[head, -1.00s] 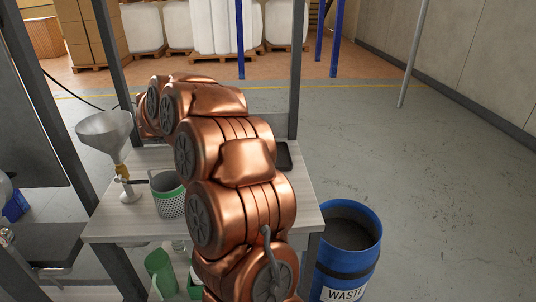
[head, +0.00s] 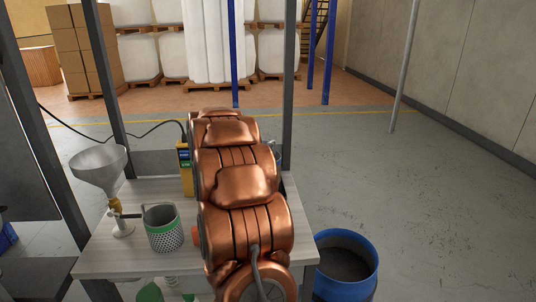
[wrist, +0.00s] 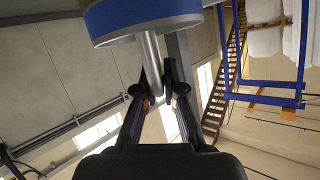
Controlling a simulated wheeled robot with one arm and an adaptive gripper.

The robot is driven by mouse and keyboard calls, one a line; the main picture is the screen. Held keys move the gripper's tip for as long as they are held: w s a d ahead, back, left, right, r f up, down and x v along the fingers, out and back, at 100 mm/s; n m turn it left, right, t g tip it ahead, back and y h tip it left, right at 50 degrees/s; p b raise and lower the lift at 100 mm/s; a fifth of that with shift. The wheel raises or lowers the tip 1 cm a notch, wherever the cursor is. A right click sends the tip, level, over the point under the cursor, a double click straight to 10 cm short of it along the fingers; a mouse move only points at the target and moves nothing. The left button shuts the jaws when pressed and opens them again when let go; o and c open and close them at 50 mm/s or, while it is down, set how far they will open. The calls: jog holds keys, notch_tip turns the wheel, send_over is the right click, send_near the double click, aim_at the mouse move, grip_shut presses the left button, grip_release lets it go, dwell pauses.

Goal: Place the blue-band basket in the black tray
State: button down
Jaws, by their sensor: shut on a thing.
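In the wrist view, my gripper (wrist: 167,95) is shut on the grey handle of the blue-band basket (wrist: 140,18). The basket's blue band and pale underside or rim fill the top of that view. In the head view my arm hides the gripper and nearly all of the basket. The black tray cannot be made out now; my arm covers the right part of the table where it lies. I cannot tell how high the basket is above the table.
A green-band basket (head: 163,238) stands on the pale table (head: 120,262), beside a funnel on a stand (head: 98,168). A yellow device (head: 185,170) stands at the table's back. A blue waste barrel (head: 345,268) is at the right. Grey uprights frame the table.

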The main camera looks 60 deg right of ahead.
aim_at(274, 153)
jog(key=shift+s+d+f, duration=0.15)
jog(key=shift+s+d, duration=0.2)
jog(key=shift+d, duration=0.35)
notch_tip(274, 153, down, 3)
jog(key=shift+w+a+r, duration=0.1)
jog(key=shift+r, duration=0.1)
jog(key=shift+f, duration=0.65)
jog(key=c, duration=1.6)
grip_release()
jog(key=o, duration=0.3)
jog(key=shift+r, duration=0.15)
jog(key=shift+a+r, duration=0.1)
jog(key=shift+r, duration=0.05)
jog(key=v, duration=1.2)
jog(key=shift+b, duration=0.4)
